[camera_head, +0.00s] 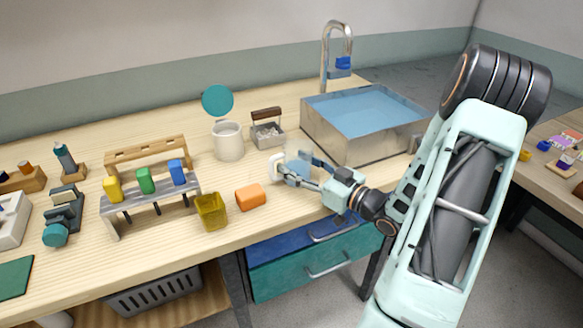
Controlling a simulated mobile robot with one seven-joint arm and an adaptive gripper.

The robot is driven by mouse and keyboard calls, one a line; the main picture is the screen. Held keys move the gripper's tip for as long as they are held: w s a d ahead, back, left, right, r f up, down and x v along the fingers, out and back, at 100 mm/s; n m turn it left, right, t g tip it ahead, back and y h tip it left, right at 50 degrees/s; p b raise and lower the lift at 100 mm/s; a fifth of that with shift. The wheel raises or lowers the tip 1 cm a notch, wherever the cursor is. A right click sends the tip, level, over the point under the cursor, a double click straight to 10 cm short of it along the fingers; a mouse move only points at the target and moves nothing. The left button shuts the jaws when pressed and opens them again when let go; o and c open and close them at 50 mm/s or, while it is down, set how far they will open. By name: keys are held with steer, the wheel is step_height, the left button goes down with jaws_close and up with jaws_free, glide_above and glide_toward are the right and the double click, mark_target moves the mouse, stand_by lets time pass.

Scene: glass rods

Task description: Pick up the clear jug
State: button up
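A pale, whitish cylindrical vessel (228,143) stands upright on the wooden worktop, left of my gripper and apart from it. It is the most jug-like thing I can make out, but I cannot tell whether it is clear. My gripper (292,170) is low over the worktop, near its front edge and to the right of this vessel. A white rounded piece and pale blue pieces show at its end. I cannot tell whether these are only its fingers or whether something pale is between them. The finger gap is too small to judge.
A metal sink basin (345,142) with a tap (338,45) stands behind my gripper. An orange block (251,197) and a yellow cup (211,211) lie to its left. A small caddy (267,131) is behind. A rack (150,195) with coloured blocks stands further left.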

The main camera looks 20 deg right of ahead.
mark_target(307, 156)
steer(key=c, duration=0.6)
steer(key=shift+o, duration=0.2)
steer(key=shift+r, duration=0.15)
steer(key=shift+r, duration=0.25)
steer(key=r, duration=0.2)
steer(key=r+p, duration=0.1)
steer(key=shift+s+r, duration=0.2)
steer(key=shift+s, duration=0.1)
steer(key=s+r+p, duration=0.2)
steer(key=s+r, duration=0.6)
steer(key=s, duration=0.5)
steer(key=shift+s+r, duration=0.2)
steer(key=shift+r, duration=0.2)
